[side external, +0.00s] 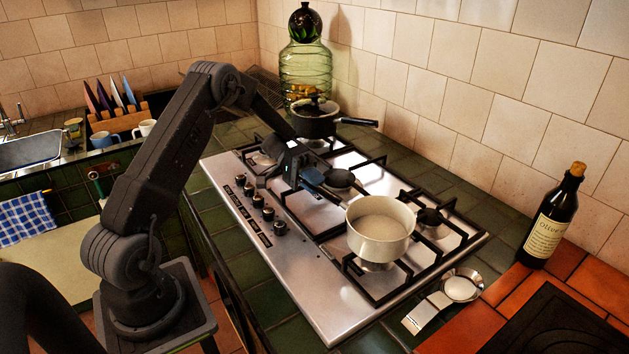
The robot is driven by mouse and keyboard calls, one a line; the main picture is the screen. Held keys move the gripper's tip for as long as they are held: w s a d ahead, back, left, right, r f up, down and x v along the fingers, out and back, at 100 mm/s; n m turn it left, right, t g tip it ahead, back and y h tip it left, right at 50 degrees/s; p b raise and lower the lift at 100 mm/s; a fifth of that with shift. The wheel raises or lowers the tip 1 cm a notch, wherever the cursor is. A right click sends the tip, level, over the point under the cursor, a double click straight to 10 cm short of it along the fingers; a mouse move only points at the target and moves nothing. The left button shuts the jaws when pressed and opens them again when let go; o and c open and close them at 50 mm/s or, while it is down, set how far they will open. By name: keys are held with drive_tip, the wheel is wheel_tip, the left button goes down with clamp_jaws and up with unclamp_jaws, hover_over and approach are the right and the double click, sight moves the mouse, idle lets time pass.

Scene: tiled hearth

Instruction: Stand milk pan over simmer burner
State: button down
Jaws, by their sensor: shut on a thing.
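The cream milk pan (381,232), with pale liquid inside, is upright over the front right burner (376,266) of the steel hob. I cannot tell whether its base touches the grate. Its dark handle (325,192) points up-left to my gripper (302,175), which is shut on it; the fingertips are partly hidden. Two uncovered burners show, one (340,179) left of the pan and a small one (430,216) behind it to the right. The labels by the knobs are too small to read, so I cannot tell which is the simmer burner.
A dark saucepan (316,122) stands at the hob's far end, its handle pointing right. A green glass jar (306,75) is behind it. A dark bottle (552,222) and a metal spoon rest (459,288) are at right. Raised black grates (408,268) cross the hob.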

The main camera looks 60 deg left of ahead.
drive_tip(key=c, duration=1.1)
unclamp_jaws()
drive_tip(key=shift+o, duration=0.2)
drive_tip(key=shift+f, duration=0.1)
drive_tip(key=v, duration=1.3)
drive_tip(key=shift+a, duration=0.35)
